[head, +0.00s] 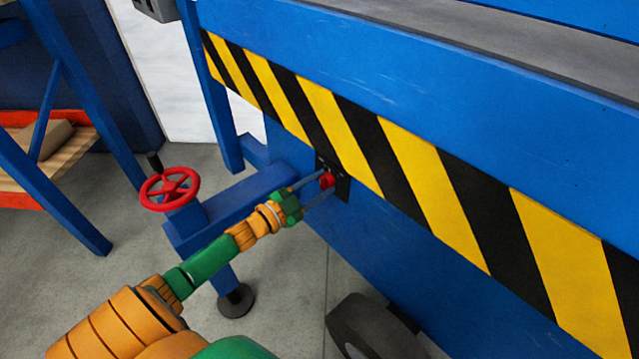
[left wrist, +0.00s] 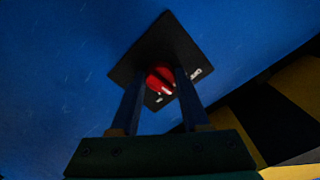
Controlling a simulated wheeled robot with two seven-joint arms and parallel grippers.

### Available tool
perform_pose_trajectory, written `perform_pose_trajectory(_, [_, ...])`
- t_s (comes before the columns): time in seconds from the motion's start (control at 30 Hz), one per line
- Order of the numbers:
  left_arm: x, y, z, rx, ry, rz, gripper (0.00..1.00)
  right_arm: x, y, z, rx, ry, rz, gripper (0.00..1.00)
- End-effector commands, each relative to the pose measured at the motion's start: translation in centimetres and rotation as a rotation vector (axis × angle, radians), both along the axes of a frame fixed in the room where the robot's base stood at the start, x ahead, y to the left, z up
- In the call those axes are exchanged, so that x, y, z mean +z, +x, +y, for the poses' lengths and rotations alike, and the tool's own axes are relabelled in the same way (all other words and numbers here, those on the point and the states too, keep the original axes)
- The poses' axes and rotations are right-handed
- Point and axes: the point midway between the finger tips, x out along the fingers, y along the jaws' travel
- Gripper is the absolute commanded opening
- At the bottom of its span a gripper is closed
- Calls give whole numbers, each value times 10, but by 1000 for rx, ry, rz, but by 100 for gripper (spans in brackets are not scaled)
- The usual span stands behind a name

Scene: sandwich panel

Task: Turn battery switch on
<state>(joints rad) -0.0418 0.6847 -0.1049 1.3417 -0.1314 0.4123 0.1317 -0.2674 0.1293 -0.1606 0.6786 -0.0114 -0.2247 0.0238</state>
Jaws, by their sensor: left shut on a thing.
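The battery switch is a red round knob (head: 327,181) on a black square plate (head: 342,187), set in the blue side panel below the striped band. In the left wrist view the red knob (left wrist: 160,79) has a white mark on its lower right, and small white lettering shows on the black plate (left wrist: 166,40). My left gripper (head: 322,184) reaches the plate with its two fingers on either side of the knob, shut on it. The fingers also show in the left wrist view (left wrist: 158,90). My right gripper is not in view.
A yellow and black striped band (head: 420,165) runs along the blue machine just above the plate. A red handwheel (head: 169,189) stands on a blue outrigger beam (head: 245,210) left of my left arm. A dark wheel (head: 370,328) is below. Blue shelving (head: 60,190) stands at left.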

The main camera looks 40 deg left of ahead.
Motion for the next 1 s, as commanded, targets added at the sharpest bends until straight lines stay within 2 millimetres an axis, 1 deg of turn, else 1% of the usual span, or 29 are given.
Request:
perform_pose_trajectory(0.2, [0, 0, 0, 0, 196, -47, 0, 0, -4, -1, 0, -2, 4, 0])
perform_pose_trajectory(0.6, [0, 0, 0, 0, 557, -134, 0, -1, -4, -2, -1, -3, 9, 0])
perform_pose_trajectory(0.8, [0, 0, 0, 0, 703, -169, 0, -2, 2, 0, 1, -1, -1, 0])
perform_pose_trajectory(1.0, [0, 0, 0, -2, 808, -194, 0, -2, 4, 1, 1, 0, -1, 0])
